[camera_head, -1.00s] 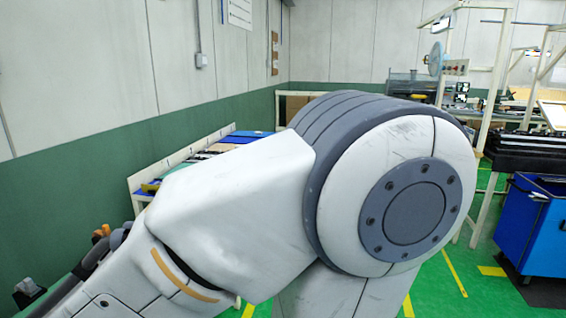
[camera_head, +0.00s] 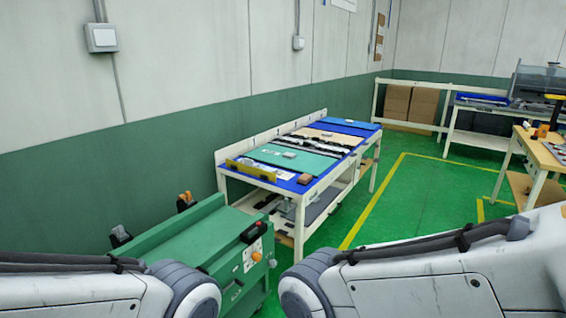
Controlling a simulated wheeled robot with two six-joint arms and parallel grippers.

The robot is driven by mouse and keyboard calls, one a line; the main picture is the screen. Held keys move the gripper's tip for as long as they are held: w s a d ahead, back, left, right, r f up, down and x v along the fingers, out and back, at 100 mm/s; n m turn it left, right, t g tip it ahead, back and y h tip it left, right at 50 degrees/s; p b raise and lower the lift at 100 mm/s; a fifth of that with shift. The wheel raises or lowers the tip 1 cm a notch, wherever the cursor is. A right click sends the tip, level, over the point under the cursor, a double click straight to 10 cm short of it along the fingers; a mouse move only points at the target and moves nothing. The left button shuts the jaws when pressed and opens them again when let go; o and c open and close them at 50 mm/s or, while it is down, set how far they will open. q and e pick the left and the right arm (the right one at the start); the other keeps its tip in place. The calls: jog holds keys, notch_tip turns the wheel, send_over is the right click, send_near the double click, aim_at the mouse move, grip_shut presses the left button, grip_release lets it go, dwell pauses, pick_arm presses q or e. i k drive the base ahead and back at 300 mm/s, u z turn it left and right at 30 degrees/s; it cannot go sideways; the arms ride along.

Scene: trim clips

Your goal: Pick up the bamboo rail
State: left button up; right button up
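No bamboo rail can be made out for sure. A long table (camera_head: 318,181) with a blue top stands against the left wall. Green panels (camera_head: 293,159), a tan strip (camera_head: 328,137), dark strips and a yellow piece (camera_head: 250,169) lie on it. They are too small to tell which one, if any, is the bamboo rail. My two arms come in at the bottom left and bottom right, well short of the table. Neither gripper shows.
A green cabinet (camera_head: 178,242) with orange knobs stands between my arms and the table. Cardboard boxes (camera_head: 410,106) sit on a shelf at the back. A wooden-topped bench (camera_head: 543,151) is at the right. Green floor (camera_head: 425,205) with yellow lines is clear between.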

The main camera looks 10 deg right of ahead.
aim_at(305, 145)
jog(key=z, duration=0.85)
jog(key=i, duration=1.25)
jog(key=z, duration=0.65)
jog(key=i, duration=1.85)
jog(key=u, duration=1)
jog(key=i, duration=1.1)
jog(key=u, duration=0.65)
